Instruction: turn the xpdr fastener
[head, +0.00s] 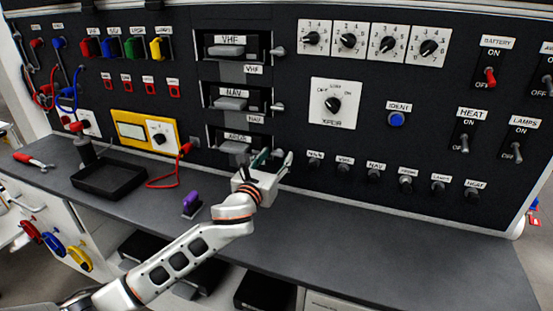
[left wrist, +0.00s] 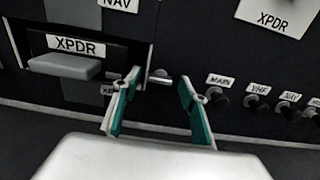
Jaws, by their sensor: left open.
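The XPDR module (head: 237,136) is the lowest of three stacked units in the dark panel; its grey handle (left wrist: 64,66) shows in the left wrist view. The XPDR fastener (left wrist: 160,77), a small grey metal knob with a short bar, sits just right of the module. In the head view my gripper largely covers it. My left gripper (head: 270,158) is open before the panel. In the left wrist view its two green-padded fingers (left wrist: 158,96) stand apart on either side of the fastener, seemingly without touching it. My right gripper is not in view.
Similar fasteners sit beside the VHF (head: 278,51) and NAV (head: 278,106) units. A row of small black knobs (head: 375,176) lies right of my gripper. A purple object (head: 191,203) and a black tray (head: 108,180) are on the grey worktop (head: 380,240), clear toward the right.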

